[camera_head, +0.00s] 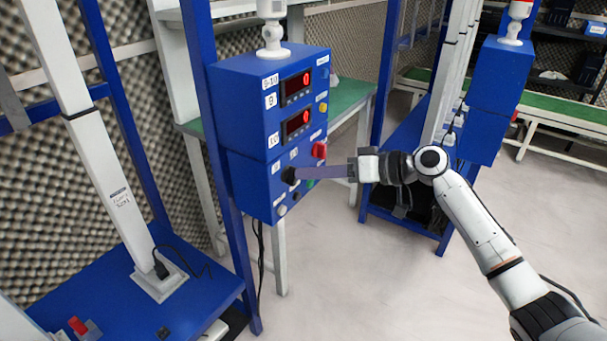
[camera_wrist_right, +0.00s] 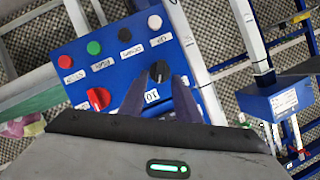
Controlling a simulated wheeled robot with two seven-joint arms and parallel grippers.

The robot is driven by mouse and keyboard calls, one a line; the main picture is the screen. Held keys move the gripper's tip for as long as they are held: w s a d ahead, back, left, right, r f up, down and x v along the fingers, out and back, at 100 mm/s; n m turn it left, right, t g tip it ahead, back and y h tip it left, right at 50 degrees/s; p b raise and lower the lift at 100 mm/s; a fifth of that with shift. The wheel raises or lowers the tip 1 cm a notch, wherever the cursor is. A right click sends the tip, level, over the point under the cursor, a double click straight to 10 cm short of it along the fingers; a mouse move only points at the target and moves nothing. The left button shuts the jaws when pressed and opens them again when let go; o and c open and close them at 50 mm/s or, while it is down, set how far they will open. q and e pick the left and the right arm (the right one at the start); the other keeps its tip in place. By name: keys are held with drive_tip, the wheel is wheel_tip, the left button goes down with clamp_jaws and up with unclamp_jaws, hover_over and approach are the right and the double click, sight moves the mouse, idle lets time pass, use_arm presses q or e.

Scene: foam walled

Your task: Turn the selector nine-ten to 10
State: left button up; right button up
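The blue control box (camera_head: 262,120) stands left of centre in the head view, with two red-lit displays on its front. The selector, a black knob (camera_head: 289,175), is on the lower sloped panel; it also shows in the wrist view (camera_wrist_right: 158,70). A white label reading 10 (camera_wrist_right: 151,96) is beside it. My right gripper (camera_head: 298,175) reaches in from the right, its fingertips at the knob. In the wrist view the fingers (camera_wrist_right: 158,80) are apart, with the knob between their tips; contact cannot be told. My left gripper is out of view.
A red knob (camera_wrist_right: 98,98) sits close to the selector. A green button (camera_wrist_right: 94,48), a red button (camera_wrist_right: 69,62), a black button (camera_wrist_right: 123,34) and a white button (camera_wrist_right: 154,22) line the same panel. A blue post (camera_head: 215,150) stands left of the box. Open floor (camera_head: 340,290) lies below.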

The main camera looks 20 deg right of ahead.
drive_tip(key=v, duration=0.7)
drive_tip(key=s+a+f+m+h, duration=0.1)
drive_tip(key=s+a+f, duration=0.15)
drive_tip(key=f, duration=0.45)
drive_tip(key=s+a+f+g+h, duration=0.1)
drive_tip(key=s+f+h, duration=0.15)
drive_tip(key=f, duration=0.55)
drive_tip(key=s+a+f+m+h, duration=0.1)
drive_tip(key=s+a+f, duration=0.1)
drive_tip(key=s+f, duration=0.35)
use_arm(q)
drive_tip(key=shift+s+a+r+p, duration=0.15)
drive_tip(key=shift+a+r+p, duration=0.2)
drive_tip(key=shift+p, duration=0.55)
use_arm(e)
drive_tip(key=s+a+f+h, duration=0.2)
drive_tip(key=s+f, duration=0.3)
drive_tip(key=s, duration=0.4)
drive_tip(key=s+a+f+h, duration=0.1)
drive_tip(key=s+a+f, duration=0.2)
drive_tip(key=s, duration=0.6)
wheel_tip(320, 180, down, 3)
drive_tip(key=shift+s+a+r+n+h, duration=0.2)
drive_tip(key=shift+s+a+n+h, duration=0.05)
drive_tip(key=shift+s+n+h, duration=0.15)
